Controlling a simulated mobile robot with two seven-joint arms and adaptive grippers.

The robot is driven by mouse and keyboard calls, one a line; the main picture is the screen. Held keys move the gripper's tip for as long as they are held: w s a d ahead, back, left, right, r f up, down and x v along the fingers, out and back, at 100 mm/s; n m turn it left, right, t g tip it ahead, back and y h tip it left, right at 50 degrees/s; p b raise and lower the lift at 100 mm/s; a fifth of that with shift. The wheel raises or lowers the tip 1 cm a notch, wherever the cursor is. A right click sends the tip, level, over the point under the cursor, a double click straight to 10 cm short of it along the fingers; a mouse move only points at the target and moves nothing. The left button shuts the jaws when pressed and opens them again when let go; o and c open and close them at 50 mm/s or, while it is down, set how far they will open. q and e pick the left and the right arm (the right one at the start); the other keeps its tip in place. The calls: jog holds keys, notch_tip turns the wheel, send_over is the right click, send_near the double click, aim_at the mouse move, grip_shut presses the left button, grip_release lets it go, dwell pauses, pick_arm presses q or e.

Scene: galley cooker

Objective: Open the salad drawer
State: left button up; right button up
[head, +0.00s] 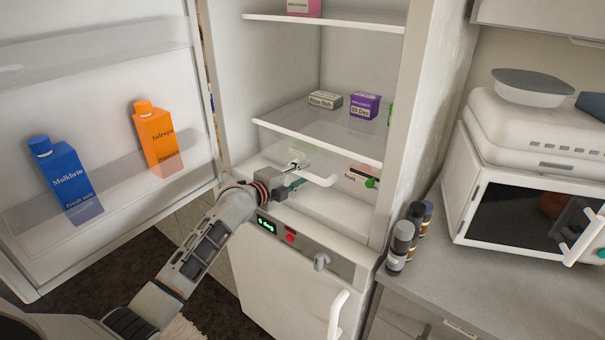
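The salad drawer (340,198) is the clear, pale bin at the bottom of the open fridge, under the lower shelf. It looks pushed in. A label reading "fruit" shows at its right, and its white bar handle (322,181) is on the front. My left gripper (302,174) is at the left part of this handle. Its fingers look apart, one above and one below the bar; whether they touch it is unclear. My wrist hides part of the drawer's left front. My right gripper is out of view.
The fridge door (95,95) stands open at left, holding a blue carton (66,178) and an orange carton (157,138). A control panel with a green display (266,226) is below. Jars (402,240) and a microwave (520,205) stand on the right counter.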

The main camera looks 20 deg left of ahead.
pick_arm(q)
jog(key=shift+w+d, duration=0.15)
jog(key=shift+w, duration=0.25)
jog(key=shift+f, duration=0.1)
grip_shut()
